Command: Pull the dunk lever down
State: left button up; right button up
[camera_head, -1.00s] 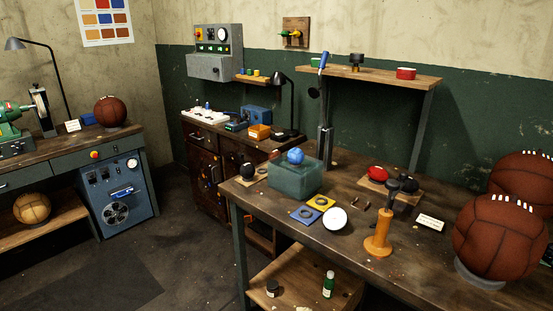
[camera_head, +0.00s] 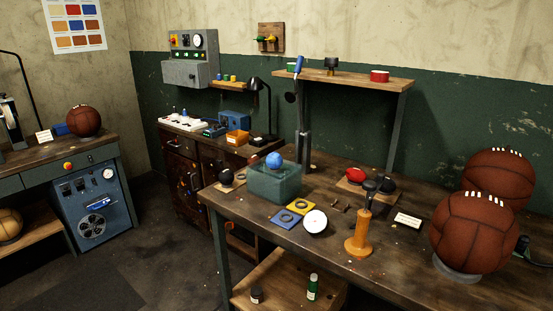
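The likely dunk lever is a lever with a blue handle (camera_head: 298,67), pointing up at the top of a dark metal post (camera_head: 303,145) on the workbench. A small black round part hangs beside it on the left. A greenish clear tank (camera_head: 275,184) stands at the foot of the post, to its left. A blue ball (camera_head: 274,160) sits at the top of the tank; I cannot tell what holds it. Neither of my grippers is in view.
The workbench (camera_head: 300,240) holds a black ball (camera_head: 227,176), blue and yellow plates, a white gauge (camera_head: 315,221), an orange hand pump (camera_head: 358,240) and a big brown leather ball (camera_head: 474,232). A wooden shelf (camera_head: 350,78) stands behind the lever. Open floor (camera_head: 160,265) lies at left.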

aim_at(289, 96)
jog(key=z, duration=0.2)
jog(key=i+j+z, duration=0.2)
jog(key=z, duration=0.25)
jog(key=i+j+z, duration=0.1)
jog(key=j+z, duration=0.35)
jog(key=i+j+z, duration=0.1)
jog(key=j+z, duration=0.3)
jog(key=l, duration=0.1)
